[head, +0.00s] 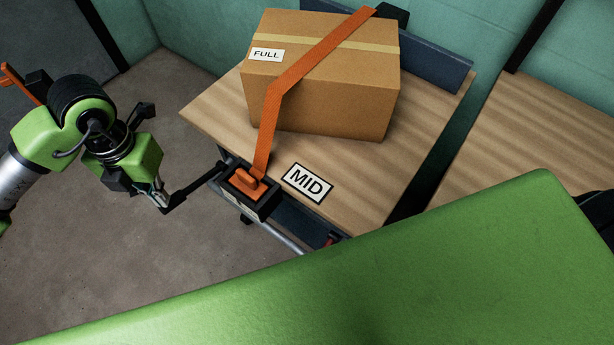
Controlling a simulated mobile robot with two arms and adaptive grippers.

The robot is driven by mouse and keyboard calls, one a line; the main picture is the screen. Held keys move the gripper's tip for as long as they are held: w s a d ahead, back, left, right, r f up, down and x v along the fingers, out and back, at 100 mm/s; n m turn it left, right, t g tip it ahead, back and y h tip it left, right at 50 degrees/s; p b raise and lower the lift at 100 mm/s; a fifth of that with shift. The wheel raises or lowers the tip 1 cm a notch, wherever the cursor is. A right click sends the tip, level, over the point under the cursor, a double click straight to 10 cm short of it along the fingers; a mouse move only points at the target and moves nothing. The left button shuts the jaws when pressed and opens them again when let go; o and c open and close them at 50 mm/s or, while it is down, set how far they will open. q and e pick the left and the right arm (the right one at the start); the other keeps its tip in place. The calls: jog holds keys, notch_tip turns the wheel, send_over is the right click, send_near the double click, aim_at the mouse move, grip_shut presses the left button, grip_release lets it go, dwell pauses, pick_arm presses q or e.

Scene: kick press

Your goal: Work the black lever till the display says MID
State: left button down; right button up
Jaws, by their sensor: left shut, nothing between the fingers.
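A black lever (195,186) sticks out to the left from a black unit (266,206) at the table's near left edge. The unit carries an orange handle piece (247,184), and a small pale patch on its front is too small to read. A white plate (307,183) reading MID lies on the table beside the unit. My left gripper (162,199) is shut and empty, its fingertips at the lever's outer left end. I cannot tell whether they touch it. My right gripper is not in view.
A cardboard box (345,95) with a FULL label (266,55) sits on the wooden table (400,165). An orange strap (268,115) runs over it to the unit. Another wooden surface (530,130) stands right, beyond a dark gap. The floor (130,260) at left is clear.

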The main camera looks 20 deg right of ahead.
pick_arm(q)
jog(key=shift+r, duration=0.1)
jog(key=shift+w+d+r+p, duration=0.1)
jog(key=shift+d+r+p, duration=0.15)
jog(key=shift+r, duration=0.2)
jog(key=shift+w+d+r+p, duration=0.1)
jog(key=shift+r+p, duration=0.15)
jog(key=shift+r, duration=0.15)
jog(key=shift+w+r, duration=0.1)
jog(key=shift+r, duration=0.1)
jog(key=shift+w+d+r+p, duration=0.25)
jog(key=shift+d+r+p, duration=0.25)
jog(key=shift+r, duration=0.3)
